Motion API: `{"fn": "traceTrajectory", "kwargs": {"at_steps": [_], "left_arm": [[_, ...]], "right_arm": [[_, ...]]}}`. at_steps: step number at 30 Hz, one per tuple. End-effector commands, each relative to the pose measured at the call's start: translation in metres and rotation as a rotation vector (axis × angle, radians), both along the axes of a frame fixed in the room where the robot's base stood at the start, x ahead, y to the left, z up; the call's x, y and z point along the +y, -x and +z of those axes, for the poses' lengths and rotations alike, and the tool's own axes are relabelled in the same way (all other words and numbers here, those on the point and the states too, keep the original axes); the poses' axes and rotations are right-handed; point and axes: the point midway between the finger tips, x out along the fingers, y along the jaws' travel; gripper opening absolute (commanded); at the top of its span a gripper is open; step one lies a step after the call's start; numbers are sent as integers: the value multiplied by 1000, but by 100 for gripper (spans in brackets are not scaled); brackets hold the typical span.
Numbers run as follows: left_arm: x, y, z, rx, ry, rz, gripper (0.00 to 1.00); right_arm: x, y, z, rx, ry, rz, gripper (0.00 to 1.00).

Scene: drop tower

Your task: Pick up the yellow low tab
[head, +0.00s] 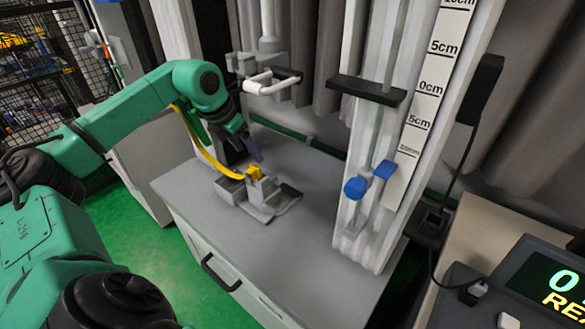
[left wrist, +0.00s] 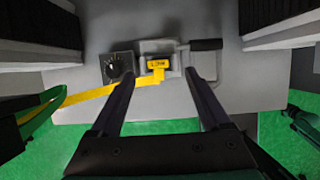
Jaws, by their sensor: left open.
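The yellow low tab (head: 254,171) sits in a small grey block fixture (head: 262,190) on the grey bench top. In the left wrist view the tab (left wrist: 158,64) shows as a small yellow piece with a dark label, and a yellow strip runs from it to the left. My left gripper (head: 250,149) is close to the tab, just above it in the head view. My right gripper is not in view.
The grey bench (head: 290,240) has free room at its front. A white tower with a centimetre scale (head: 423,105) and blue knobs (head: 355,188) stands right of the fixture. A white handle (head: 270,82) hangs behind the gripper. A round dial (left wrist: 116,68) sits left of the tab.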

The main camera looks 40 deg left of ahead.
Motion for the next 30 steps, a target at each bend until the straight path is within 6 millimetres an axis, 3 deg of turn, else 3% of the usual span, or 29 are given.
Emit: {"fn": "traceTrajectory", "kwargs": {"at_steps": [9, 14, 20, 26, 27, 30], "left_arm": [[-4, -17, -41, 6, -2, -1, 80], [-4, -27, -65, 4, -3, 0, 80], [-4, -27, -68, 3, -5, 0, 80], [-4, -27, -68, 3, -4, 1, 7], [-4, -27, -68, 3, -4, 1, 0], [-4, -27, -68, 3, -4, 1, 0]], "right_arm": [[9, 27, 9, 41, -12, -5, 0], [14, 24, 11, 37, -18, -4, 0], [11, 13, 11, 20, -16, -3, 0], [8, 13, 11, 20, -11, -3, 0], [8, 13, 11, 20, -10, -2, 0], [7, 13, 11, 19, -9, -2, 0]]}}
